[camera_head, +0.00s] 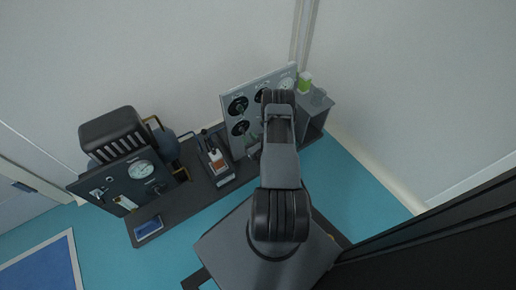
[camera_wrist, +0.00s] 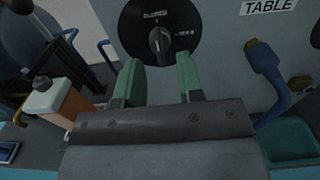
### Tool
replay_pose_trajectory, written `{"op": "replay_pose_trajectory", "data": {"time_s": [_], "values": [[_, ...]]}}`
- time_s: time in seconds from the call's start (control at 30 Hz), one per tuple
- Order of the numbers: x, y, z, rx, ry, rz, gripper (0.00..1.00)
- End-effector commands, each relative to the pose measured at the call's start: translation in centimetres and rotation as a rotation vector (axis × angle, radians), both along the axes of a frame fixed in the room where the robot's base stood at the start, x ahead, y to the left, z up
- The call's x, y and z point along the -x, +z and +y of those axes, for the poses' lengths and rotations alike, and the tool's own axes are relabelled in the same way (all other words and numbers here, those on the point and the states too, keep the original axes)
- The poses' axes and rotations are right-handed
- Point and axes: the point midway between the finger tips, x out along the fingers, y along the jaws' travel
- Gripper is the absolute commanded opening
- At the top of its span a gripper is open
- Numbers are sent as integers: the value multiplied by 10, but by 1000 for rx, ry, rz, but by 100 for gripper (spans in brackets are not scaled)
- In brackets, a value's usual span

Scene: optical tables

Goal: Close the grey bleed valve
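A round black valve dial (camera_wrist: 185,22) fills the top of the wrist view, with "CLOSED" lettered at its top and a second label, too small to read surely, at its right. Its dark grey knob (camera_wrist: 159,40) sits in the middle, roughly upright. I cannot tell for certain that this is the bleed valve. My gripper (camera_wrist: 160,62) is open, its two green-padded fingers apart just below the knob, one to each side, with nothing visible between them. In the head view my arm hides the gripper and part of the grey valve panel (camera_head: 252,87), which carries several black dials.
An orange-and-white block (camera_wrist: 65,105) stands left of my gripper. A blue hose fitting (camera_wrist: 270,80) projects at right, near a teal tray (camera_wrist: 290,140). A gauge box (camera_head: 125,180) stands left on the dark bench (camera_head: 195,200). A green-topped container (camera_head: 305,80) is beside the panel.

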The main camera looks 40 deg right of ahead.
Motion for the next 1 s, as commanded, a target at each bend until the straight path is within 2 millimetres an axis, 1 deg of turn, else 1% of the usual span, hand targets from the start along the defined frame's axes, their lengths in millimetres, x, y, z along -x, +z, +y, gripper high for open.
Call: {"op": "replay_pose_trajectory", "data": {"time_s": [0.03, 0.2, 0.3, 0.43, 0.6, 0.7, 1.0], "values": [[13, 3, 1, -5, -5, 4, 34], [47, 3, 6, -4, -6, 2, 34], [65, 2, 8, -3, -6, 3, 34], [82, 1, 11, -3, -5, 2, 34], [96, 1, 13, -2, -2, 1, 34], [99, 0, 14, -1, -1, 1, 34], [100, 0, 14, -1, 0, 1, 34]]}}
